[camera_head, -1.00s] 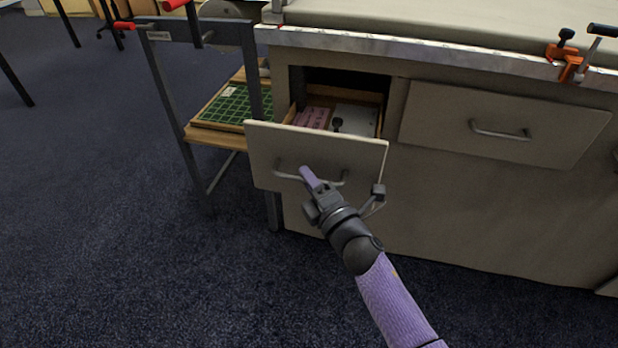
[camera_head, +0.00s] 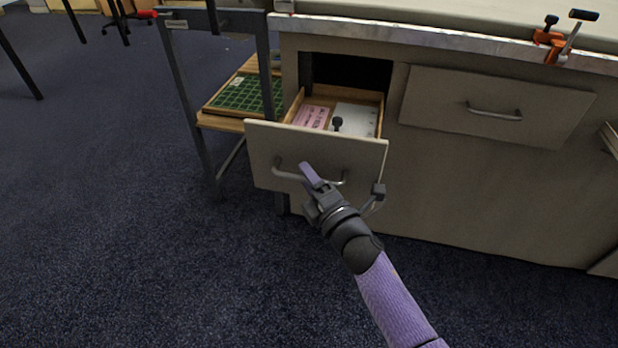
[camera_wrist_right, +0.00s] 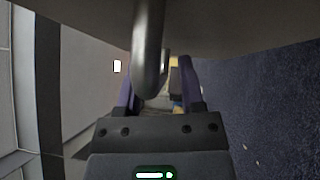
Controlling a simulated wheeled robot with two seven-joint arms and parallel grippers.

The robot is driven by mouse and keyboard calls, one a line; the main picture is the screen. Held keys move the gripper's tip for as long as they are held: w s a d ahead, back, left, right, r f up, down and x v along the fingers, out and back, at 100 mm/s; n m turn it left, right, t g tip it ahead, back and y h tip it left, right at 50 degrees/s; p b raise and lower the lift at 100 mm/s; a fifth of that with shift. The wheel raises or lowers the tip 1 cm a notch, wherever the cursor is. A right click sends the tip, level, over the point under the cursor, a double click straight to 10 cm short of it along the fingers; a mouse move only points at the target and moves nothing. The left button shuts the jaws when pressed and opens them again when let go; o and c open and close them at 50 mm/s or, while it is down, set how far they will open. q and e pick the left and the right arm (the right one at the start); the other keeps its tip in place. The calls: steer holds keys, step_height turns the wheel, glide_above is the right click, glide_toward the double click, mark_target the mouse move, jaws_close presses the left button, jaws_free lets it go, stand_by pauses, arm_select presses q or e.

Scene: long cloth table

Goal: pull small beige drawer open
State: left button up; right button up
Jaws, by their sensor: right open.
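The small beige drawer (camera_head: 280,150) is pulled out from the cabinet at its left end. Its metal bar handle (camera_head: 292,177) runs across the front panel. My right gripper (camera_head: 318,181) is at the handle, with one purple finger in front of the bar in the head view. In the right wrist view the drawer's handle (camera_wrist_right: 149,50) passes between the two open fingers of my right gripper (camera_wrist_right: 157,85). I cannot tell whether a finger touches the bar. My left gripper is out of view.
Inside the drawer are a pink item (camera_head: 311,116) and a white item (camera_head: 352,117). A closed drawer (camera_head: 495,105) is to the right. A stand with a green tray (camera_head: 246,95) is left of the cabinet. An orange clamp (camera_head: 551,42) grips the tabletop edge. Open carpet lies in front.

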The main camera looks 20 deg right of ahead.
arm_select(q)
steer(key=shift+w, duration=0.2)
arm_select(e)
steer(key=shift+s, duration=0.3)
arm_select(q)
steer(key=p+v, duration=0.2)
steer(key=p, duration=0.1)
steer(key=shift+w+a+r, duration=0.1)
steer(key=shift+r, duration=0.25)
arm_select(e)
steer(key=v, duration=0.9)
steer(key=shift+s+d+f, duration=0.1)
